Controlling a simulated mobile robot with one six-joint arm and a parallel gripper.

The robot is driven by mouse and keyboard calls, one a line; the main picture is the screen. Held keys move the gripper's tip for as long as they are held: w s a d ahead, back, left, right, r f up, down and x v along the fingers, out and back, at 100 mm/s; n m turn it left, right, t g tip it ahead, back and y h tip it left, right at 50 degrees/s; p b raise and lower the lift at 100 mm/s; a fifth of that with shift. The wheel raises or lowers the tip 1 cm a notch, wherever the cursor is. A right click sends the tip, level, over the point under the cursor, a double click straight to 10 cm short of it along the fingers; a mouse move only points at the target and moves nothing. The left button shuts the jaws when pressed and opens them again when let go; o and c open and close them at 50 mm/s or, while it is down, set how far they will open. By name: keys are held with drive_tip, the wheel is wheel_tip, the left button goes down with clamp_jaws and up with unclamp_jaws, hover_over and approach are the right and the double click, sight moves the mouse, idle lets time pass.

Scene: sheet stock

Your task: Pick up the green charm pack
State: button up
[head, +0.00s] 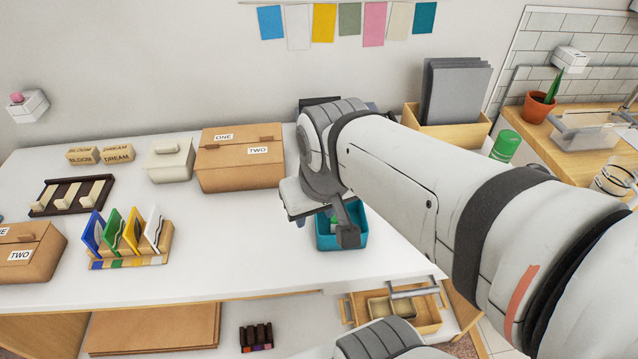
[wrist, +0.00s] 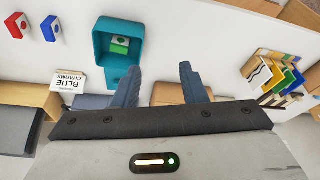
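The green charm pack (wrist: 119,45) is a small green block with a pale face. It lies inside a teal bin (wrist: 110,25) in the wrist view. The bin also shows in the head view (head: 326,243) on the white table, partly hidden by my arm. My gripper (wrist: 159,68) is open, its two blue-grey fingers apart with nothing held between them. In the wrist view the fingers appear beside the bin, and the pack is not between them. In the head view my gripper is over the bin; its height above it is hard to tell.
A cardboard box (head: 240,175) and a rack of coloured cards (head: 130,258) stand left of the bin. The table's front middle is clear.

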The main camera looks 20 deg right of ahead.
drive_tip(key=shift+o, duration=0.8)
drive_tip(key=shift+w+f, duration=0.2)
drive_tip(key=o, duration=0.5)
drive_tip(key=w+d+f+b, duration=0.1)
drive_tip(key=w+f, duration=0.1)
drive_tip(key=w+d+f+m+g+b, duration=0.1)
drive_tip(key=w+f, duration=0.1)
drive_tip(key=w+d+f+m+b, duration=0.1)
drive_tip(key=w+d+f+b, duration=0.1)
drive_tip(key=shift+w+f+g, duration=0.15)
drive_tip(key=shift+f+g, duration=0.1)
drive_tip(key=shift+g, duration=0.05)
drive_tip(key=w+d+f+m+b, duration=0.1)
drive_tip(key=w+d+f, duration=0.1)
drive_tip(key=f, duration=0.1)
drive_tip(key=w+d+f+g+b, duration=0.1)
drive_tip(key=w+d+f, duration=0.1)
drive_tip(key=d+f, duration=0.1)
drive_tip(key=w+d+f+m+b, duration=0.1)
drive_tip(key=w+d+f, duration=0.1)
drive_tip(key=f, duration=0.1)
drive_tip(key=shift+d+f+m+g+b, duration=0.2)
drive_tip(key=shift+f+m+g+b, duration=0.1)
drive_tip(key=shift+g, duration=0.1)
drive_tip(key=shift+d+f, duration=0.2)
drive_tip(key=shift+f, duration=0.15)
drive_tip(key=shift+w+f+p, duration=0.15)
drive_tip(key=shift+f+p, duration=0.15)
drive_tip(key=shift+f, duration=3.5)
